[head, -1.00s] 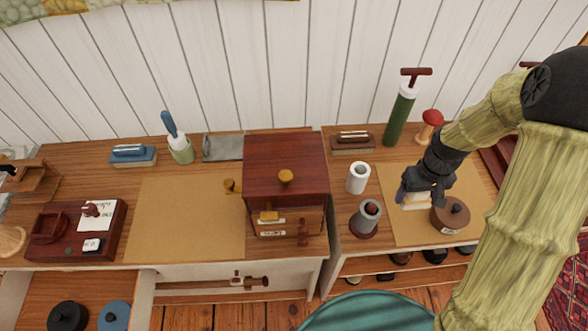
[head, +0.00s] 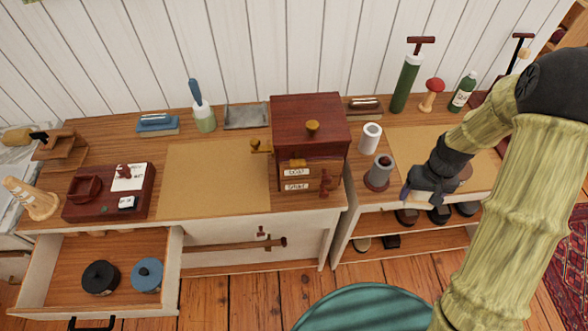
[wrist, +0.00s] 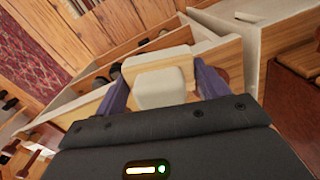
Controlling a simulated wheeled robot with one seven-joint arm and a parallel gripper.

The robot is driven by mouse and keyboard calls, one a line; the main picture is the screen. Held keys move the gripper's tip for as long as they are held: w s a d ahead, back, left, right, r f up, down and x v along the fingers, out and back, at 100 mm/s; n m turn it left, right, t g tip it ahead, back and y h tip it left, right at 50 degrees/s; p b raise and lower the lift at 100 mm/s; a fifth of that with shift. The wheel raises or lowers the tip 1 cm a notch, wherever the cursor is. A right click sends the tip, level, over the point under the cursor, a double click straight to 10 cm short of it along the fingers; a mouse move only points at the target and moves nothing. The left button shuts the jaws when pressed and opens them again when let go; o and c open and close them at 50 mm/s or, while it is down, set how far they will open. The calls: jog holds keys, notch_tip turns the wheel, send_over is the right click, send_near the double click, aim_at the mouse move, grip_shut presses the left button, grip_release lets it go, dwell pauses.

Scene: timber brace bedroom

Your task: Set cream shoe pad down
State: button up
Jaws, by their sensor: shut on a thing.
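My gripper (head: 407,193) is over the front edge of the right cabinet, with its dark purple fingers pointing down. In the wrist view a cream shoe pad (wrist: 160,88) sits between the two fingers, and they are shut on it. The pad looks like a rounded block. A pale wooden cabinet edge (wrist: 190,54) shows just beyond the pad in the wrist view. I cannot tell whether the pad touches it.
A tan mat (head: 410,145) lies on the right cabinet top. Shelves (head: 375,247) below hold several dark round items. A teal round stool (head: 365,308) stands in front. A left drawer (head: 70,250) is open.

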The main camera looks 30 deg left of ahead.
jog(key=d+f+m, duration=0.4)
jog(key=d+f, duration=0.1)
jog(key=d, duration=0.1)
jog(key=shift+w+d+f, duration=0.2)
jog(key=shift+d+f, duration=0.05)
